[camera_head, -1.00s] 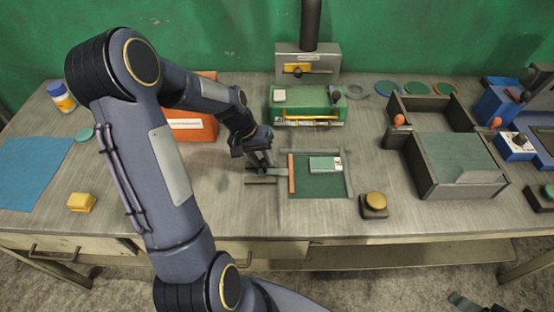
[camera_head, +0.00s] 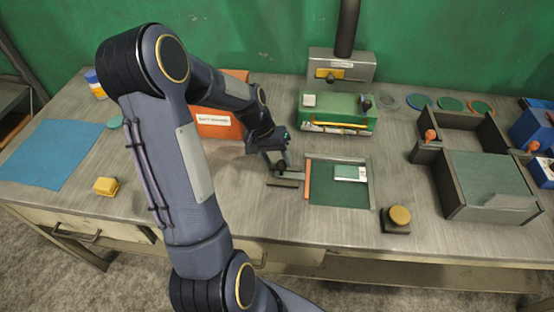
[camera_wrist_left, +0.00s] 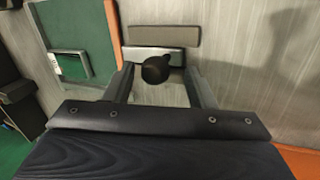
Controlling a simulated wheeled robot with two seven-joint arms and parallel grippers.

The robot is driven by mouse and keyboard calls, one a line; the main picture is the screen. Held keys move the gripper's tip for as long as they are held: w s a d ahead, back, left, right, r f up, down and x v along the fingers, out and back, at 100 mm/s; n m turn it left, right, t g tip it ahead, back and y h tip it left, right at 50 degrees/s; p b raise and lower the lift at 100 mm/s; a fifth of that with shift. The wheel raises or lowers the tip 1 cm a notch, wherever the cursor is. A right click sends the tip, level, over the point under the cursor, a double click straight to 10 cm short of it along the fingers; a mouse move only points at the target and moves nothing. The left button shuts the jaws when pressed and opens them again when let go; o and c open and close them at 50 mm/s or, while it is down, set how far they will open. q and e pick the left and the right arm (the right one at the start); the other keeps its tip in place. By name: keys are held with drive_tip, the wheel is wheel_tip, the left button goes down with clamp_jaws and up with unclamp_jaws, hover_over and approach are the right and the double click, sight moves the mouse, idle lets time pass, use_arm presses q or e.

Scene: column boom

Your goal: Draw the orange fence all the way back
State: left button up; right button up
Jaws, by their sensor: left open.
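The orange fence (camera_head: 308,179) is a narrow upright strip along the left edge of a green bed (camera_head: 338,195) in the head view. It also shows at the upper left of the left wrist view (camera_wrist_left: 114,34). A black round knob (camera_wrist_left: 156,70) on a grey metal bar stands beside the fence, on its left in the head view. My left gripper (camera_head: 279,166) is open over the knob. In the left wrist view its fingers (camera_wrist_left: 160,76) stand on both sides of the knob, with gaps showing. The lower part of the knob is hidden. My right gripper is out of view.
An orange box (camera_head: 216,124) is behind my left arm.

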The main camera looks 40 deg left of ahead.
use_arm(q)
drive_tip(key=v, duration=0.7)
drive_tip(key=shift+r+b, duration=0.15)
drive_tip(key=shift+b, duration=0.15)
drive_tip(key=s+d+r+m+t, duration=0.2)
drive_tip(key=s+d+r, duration=0.55)
drive_tip(key=d, duration=0.25)
drive_tip(key=s+d+m+t, duration=0.1)
drive_tip(key=s+d+t, duration=0.1)
drive_tip(key=s+d, duration=0.4)
drive_tip(key=s+f, duration=0.1)
drive_tip(key=s, duration=0.2)
drive_tip(key=shift+s+d, duration=0.2)
drive_tip(key=shift+d, duration=0.1)
idle(0.9)
